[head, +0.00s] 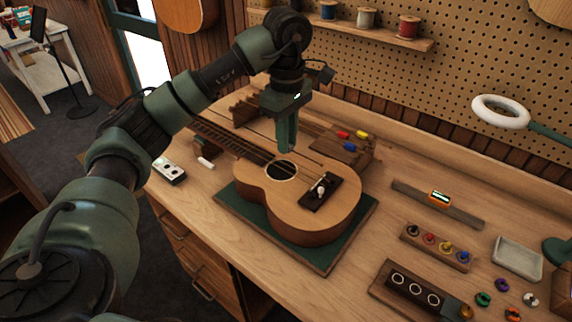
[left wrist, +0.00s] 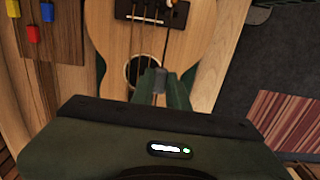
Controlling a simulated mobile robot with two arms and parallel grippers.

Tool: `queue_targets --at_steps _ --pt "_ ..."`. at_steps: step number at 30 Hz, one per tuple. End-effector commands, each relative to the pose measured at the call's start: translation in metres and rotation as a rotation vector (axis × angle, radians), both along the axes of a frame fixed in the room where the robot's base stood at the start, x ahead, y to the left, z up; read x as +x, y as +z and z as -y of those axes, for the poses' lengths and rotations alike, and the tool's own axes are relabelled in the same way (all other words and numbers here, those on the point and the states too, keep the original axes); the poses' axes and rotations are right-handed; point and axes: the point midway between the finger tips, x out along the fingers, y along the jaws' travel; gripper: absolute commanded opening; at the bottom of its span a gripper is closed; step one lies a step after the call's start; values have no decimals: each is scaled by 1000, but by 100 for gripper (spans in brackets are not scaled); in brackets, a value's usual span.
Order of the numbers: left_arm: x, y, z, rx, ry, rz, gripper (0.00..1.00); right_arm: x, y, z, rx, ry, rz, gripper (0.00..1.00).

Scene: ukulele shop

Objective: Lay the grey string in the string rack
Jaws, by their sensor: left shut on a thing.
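My left gripper (head: 287,146) points down just above the ukulele (head: 300,205), near the sound hole and neck joint. In the left wrist view its fingers (left wrist: 163,88) are close together with a small grey piece between them, which I take as the end of the grey string (left wrist: 150,82). The rest of that string is hard to tell from the ukulele's own strings. The wooden string rack (head: 360,159) lies behind the ukulele, with red, yellow and blue string ends on it; it also shows in the left wrist view (left wrist: 66,38). My right gripper is not in view.
The ukulele lies on a green mat (head: 333,262). A dark wooden stand (head: 243,110) is behind the neck. To the right are a tuner strip (head: 415,200), a peg block (head: 420,243) and a white tray (head: 517,256). A pegboard shelf (head: 385,35) holds spools.

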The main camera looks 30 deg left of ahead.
Motion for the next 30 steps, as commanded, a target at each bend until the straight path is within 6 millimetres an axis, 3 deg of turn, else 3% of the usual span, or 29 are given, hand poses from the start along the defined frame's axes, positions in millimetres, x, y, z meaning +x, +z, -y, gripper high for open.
queue_targets --at_steps 1,3,9,15,30 --pt "1 21 -2 4 4 7 0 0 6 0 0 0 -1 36" --pt "1 39 -2 4 3 5 0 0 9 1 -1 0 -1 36" --pt "0 80 -2 3 4 3 0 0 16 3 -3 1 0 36" --pt "0 102 -1 2 2 -1 0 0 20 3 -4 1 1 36" --pt "0 133 -1 2 2 -3 0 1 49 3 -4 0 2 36"
